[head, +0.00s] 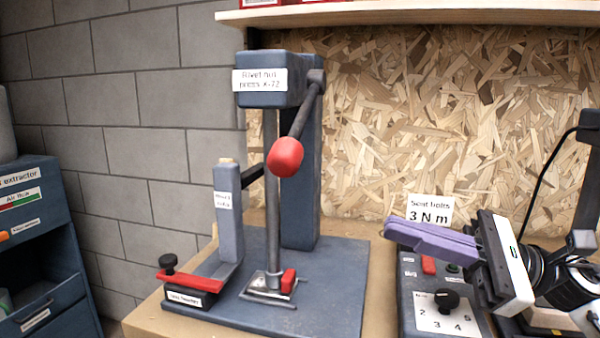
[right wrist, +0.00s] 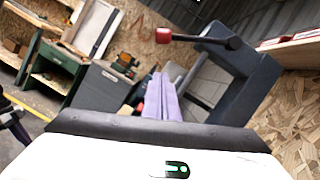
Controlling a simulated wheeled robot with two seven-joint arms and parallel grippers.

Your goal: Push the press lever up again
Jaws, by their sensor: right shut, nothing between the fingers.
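The rivet nut press (head: 300,190) stands on a dark base plate on the bench, with a labelled head at the top. Its lever (head: 302,118) slants down and forward from a pivot at the head's right side and ends in a red knob (head: 285,157). In the right wrist view the red knob (right wrist: 163,35) and the press (right wrist: 240,75) show beyond the fingers. My right gripper (head: 392,228), with purple fingers, is shut and empty. It is to the right of the press and lower than the knob, apart from it. My left gripper is not in view.
A control box (head: 425,300) with a dial stands below my right gripper, with a "3 N m" sign (head: 429,210) behind it. A red-topped fixture (head: 188,283) is at the press's left. A shelf (head: 430,14) overhangs the chipboard wall. A dark cabinet (head: 40,240) is at far left.

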